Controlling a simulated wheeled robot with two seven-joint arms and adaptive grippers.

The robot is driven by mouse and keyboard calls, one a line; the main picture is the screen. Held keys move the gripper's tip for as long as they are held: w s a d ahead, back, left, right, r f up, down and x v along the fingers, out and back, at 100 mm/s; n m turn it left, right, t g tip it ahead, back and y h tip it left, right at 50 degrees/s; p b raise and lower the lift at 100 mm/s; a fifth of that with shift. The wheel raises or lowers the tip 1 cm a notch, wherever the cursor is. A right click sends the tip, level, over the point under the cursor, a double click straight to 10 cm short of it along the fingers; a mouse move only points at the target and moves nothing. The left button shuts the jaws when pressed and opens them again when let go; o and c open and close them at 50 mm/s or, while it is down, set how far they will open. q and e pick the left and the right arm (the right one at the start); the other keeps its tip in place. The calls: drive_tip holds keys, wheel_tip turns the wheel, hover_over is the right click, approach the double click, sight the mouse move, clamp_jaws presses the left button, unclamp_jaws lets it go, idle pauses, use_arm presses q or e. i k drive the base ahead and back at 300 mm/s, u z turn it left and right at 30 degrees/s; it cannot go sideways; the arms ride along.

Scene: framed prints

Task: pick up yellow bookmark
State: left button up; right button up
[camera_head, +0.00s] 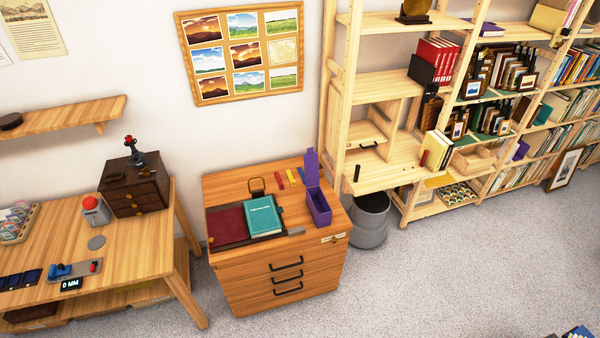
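A small yellow strip (291,177), which looks like the yellow bookmark, lies flat on the top of the wooden drawer cabinet (229,188) in the middle of the view. A red strip (279,181) lies just left of it, and another small reddish strip (303,175) lies just right of it. An open purple box (319,207) with its lid raised stands right of the strips. Neither of my grippers shows in the view.
A teal book (263,216) and a dark red one (227,225) lie on the cabinet's left half. A wooden table (130,256) stands at the left. A grey bin (370,222) and tall bookshelves (385,178) stand at the right. Carpet (430,280) in front is mostly clear.

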sight(294, 182)
drive_tip(key=u, duration=0.1)
drive_tip(key=i, duration=1.2)
drive_tip(key=u, duration=0.35)
